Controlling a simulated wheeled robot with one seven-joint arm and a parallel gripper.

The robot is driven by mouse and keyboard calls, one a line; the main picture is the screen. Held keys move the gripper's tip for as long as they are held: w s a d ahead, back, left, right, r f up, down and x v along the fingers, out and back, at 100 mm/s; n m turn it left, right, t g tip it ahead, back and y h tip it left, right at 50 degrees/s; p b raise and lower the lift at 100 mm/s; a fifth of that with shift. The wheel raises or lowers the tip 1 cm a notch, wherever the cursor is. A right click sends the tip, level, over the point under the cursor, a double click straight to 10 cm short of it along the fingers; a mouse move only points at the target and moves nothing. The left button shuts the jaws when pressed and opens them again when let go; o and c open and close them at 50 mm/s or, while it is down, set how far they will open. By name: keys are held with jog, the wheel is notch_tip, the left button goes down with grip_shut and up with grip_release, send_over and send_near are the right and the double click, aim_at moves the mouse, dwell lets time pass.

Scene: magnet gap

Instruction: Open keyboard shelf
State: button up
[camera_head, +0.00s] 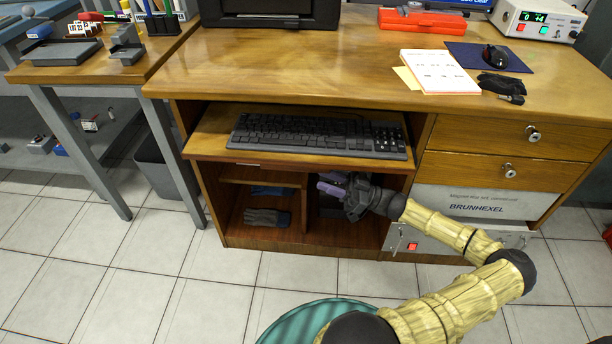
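The keyboard shelf (205,150) is a wooden board under the desk top, and its front edge sticks out a little past the desk's front. A black keyboard (318,136) lies on it. My gripper (328,184) is below the shelf's front edge, right of its middle, with purple fingers pointing left. The fingers look spread apart, with nothing visible between them. I cannot tell whether the gripper touches the shelf's underside. My arm reaches in from the lower right.
The desk top (330,65) holds papers (440,72), a mouse (495,56) and a red case (422,20). Drawers (500,135) are on the right. Gloves (268,217) lie in the open compartment below. A grey bin (158,165) stands left.

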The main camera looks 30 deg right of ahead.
aim_at(298, 170)
jog(key=b+x, duration=0.1)
jog(key=x, duration=0.5)
jog(key=shift+w+a, duration=0.1)
jog(key=shift+a, duration=0.05)
grip_shut()
